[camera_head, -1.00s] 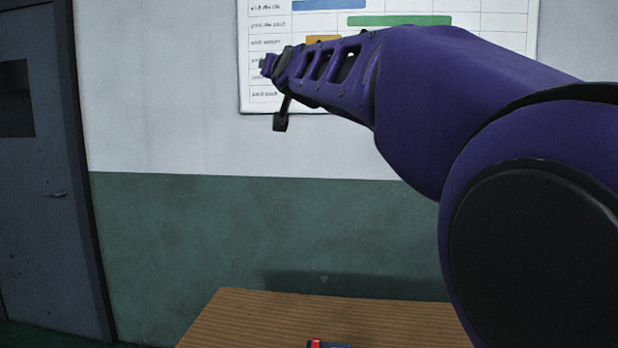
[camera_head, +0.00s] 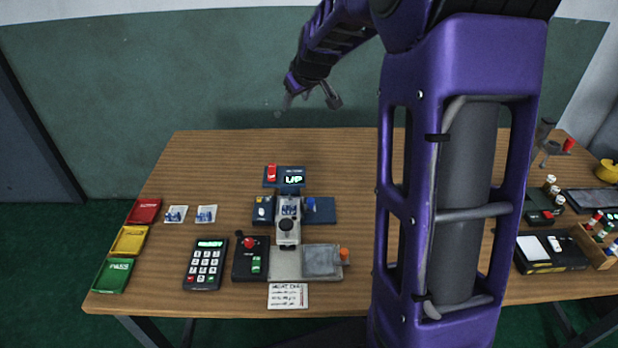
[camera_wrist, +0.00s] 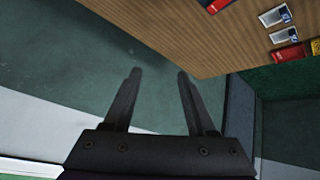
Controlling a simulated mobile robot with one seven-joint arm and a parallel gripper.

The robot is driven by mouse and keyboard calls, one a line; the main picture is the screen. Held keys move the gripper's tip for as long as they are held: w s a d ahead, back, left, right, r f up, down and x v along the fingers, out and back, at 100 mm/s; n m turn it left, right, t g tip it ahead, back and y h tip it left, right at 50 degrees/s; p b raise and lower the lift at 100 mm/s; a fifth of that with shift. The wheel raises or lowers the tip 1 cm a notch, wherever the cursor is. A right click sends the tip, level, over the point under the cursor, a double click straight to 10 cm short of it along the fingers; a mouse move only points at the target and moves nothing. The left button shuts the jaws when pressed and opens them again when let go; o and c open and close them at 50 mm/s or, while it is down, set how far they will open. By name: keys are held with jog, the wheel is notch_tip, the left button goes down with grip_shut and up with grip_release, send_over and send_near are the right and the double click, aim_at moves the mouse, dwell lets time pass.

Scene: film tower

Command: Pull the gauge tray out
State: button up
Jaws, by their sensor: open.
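My gripper (camera_head: 309,99) is open and empty, high above the back edge of the table in the head view. Its two dark fingers also show apart in the wrist view (camera_wrist: 158,76). A small grey gauge-like device (camera_head: 287,228) stands mid-table, well below and in front of the gripper. A flat grey plate or tray (camera_head: 321,260) with an orange knob (camera_head: 344,254) lies at its front right. I cannot tell for sure whether this plate is the gauge tray. The printed card (camera_head: 288,295) in front is too small to read fully.
On the wooden table (camera_head: 220,155) are a keypad (camera_head: 206,263), a red-knobbed box (camera_head: 250,258), an "UP" display (camera_head: 291,180), and red, yellow and green trays (camera_head: 112,275) at left. My purple arm hides the table right of centre. The table's back strip is mostly clear.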

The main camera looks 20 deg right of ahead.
jog(key=s+d+f+n+g, duration=0.1)
jog(key=s+d+f+g, duration=0.25)
jog(key=s+f, duration=0.4)
jog(key=n+y, duration=0.1)
jog(key=y, duration=0.1)
send_near(311, 200)
jog(key=shift+g, duration=0.35)
jog(key=x, duration=0.3)
jog(key=b+x, duration=0.1)
jog(key=x, duration=0.1)
jog(key=b+x, duration=0.1)
jog(key=x, duration=0.2)
jog(key=shift+w+f, duration=0.2)
jog(key=shift+w, duration=0.25)
grip_shut()
